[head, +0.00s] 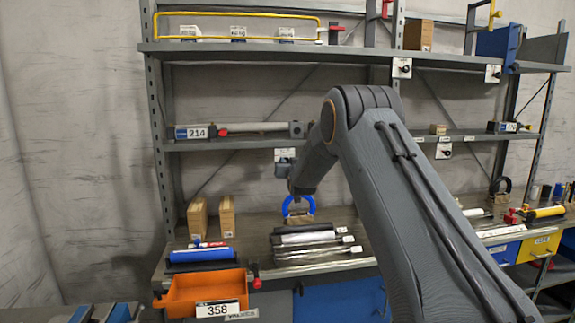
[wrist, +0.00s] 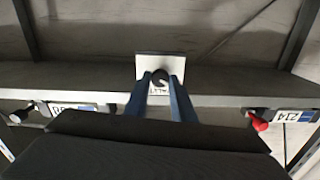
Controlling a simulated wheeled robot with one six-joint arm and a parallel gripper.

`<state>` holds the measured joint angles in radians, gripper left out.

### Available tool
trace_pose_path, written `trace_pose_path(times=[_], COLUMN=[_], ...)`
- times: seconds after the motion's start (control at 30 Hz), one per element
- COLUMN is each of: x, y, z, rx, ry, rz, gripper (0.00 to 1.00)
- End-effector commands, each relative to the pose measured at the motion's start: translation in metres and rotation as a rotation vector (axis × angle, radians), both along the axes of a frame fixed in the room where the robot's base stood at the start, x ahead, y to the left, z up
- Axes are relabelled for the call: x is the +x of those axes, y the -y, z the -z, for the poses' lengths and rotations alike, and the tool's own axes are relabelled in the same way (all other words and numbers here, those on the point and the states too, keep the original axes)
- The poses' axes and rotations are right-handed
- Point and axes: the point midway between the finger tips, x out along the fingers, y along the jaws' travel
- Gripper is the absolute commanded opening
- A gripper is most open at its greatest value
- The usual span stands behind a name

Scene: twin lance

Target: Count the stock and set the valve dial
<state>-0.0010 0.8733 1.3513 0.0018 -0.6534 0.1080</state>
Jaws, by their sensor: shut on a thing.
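My arm reaches up to the middle shelf in the head view, and my gripper (head: 285,166) is at a valve dial with a pale plate (head: 284,154) on that shelf's front edge. The wrist view shows the two blue fingers of my gripper (wrist: 161,86) shut on the dial's dark round knob (wrist: 160,75). Its white plate (wrist: 173,62) carries small marks that I cannot read. Similar dials hang at the upper middle (head: 402,68), upper right (head: 493,74) and middle right (head: 443,151). A lance (head: 255,128) lies on the middle shelf beside a tag reading 214 (head: 194,132).
An orange bin (head: 180,300) with tag 358 (head: 217,309) stands at the bench front. Several dark and silver rods (head: 310,245) and two cardboard boxes (head: 227,217) are on the bench. A blue arch (head: 298,206) stands below my gripper. My arm hides part of the middle shelf.

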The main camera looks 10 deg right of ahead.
Motion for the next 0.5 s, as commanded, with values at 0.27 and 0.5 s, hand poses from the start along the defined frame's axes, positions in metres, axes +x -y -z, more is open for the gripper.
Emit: trace_pose_path(times=[0.27,0.5], x=[0.001,0.0011], y=[0.0006,0.0011], z=[0.0023,0.0032], rx=[0.158,0.378], ry=[0.004,0.004], rz=[0.0,0.0], gripper=[0.01,0.01])
